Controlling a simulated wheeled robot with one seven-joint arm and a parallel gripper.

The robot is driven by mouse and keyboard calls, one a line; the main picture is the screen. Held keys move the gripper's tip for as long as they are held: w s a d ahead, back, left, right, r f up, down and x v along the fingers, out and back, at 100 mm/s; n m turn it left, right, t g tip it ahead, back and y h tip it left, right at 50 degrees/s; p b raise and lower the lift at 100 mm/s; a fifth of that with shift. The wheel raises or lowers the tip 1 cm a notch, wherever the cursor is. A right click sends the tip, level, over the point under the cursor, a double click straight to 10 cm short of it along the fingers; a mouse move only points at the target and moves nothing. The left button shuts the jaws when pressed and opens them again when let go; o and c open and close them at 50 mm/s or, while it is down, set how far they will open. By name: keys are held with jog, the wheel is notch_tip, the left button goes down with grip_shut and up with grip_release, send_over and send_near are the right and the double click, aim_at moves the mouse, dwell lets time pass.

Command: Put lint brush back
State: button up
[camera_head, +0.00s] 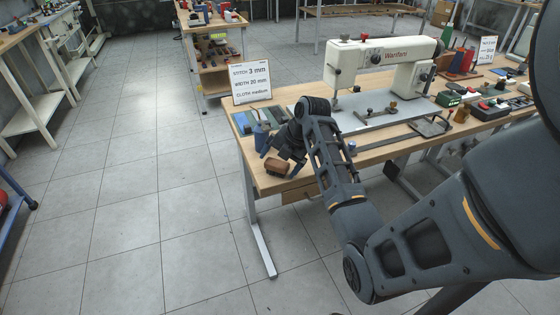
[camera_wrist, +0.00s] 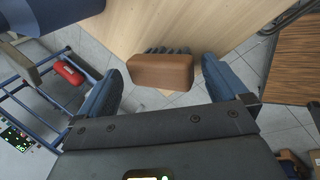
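The lint brush (camera_head: 277,166) is a small brown wooden block near the front left corner of the sewing table (camera_head: 262,182). In the wrist view, the brush (camera_wrist: 160,71) lies between my two fingers, with dark bristles showing at its far edge. My gripper (camera_wrist: 164,85) is open, with a visible gap between the brush and each finger. In the head view my gripper (camera_head: 284,150) is low over the table corner, just behind the brush, and its fingertips are partly hidden. I cannot tell the exact height between gripper and brush.
A blue container (camera_head: 262,137) stands close to my gripper. A white sewing machine (camera_head: 380,65), a sign (camera_head: 251,82) and a green box (camera_head: 448,98) with other small items stand on the table. Open floor (camera_head: 120,210) lies to the left.

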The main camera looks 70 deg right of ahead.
jog(key=v, duration=1.2)
jog(key=w+a+f+m+t+h, duration=0.1)
jog(key=w+a+f+m, duration=0.1)
jog(key=a+f, duration=0.3)
jog(key=w+a+f+m, duration=0.2)
jog(key=a+f+m, duration=0.1)
jog(key=a, duration=0.4)
jog(key=s+a+f+m+t+h, duration=0.1)
jog(key=s+a+f+m, duration=0.1)
jog(key=a, duration=0.4)
jog(key=s+a+f+m+t, duration=0.2)
jog(key=a+m, duration=0.1)
jog(key=a, duration=0.4)
jog(key=s+a+r+m+t+y, duration=0.2)
jog(key=s+a+r+m+t, duration=0.4)
jog(key=s+a+r, duration=0.8)
jog(key=s+r+m, duration=0.1)
jog(key=s, duration=0.1)
jog(key=shift+s+r, duration=0.3)
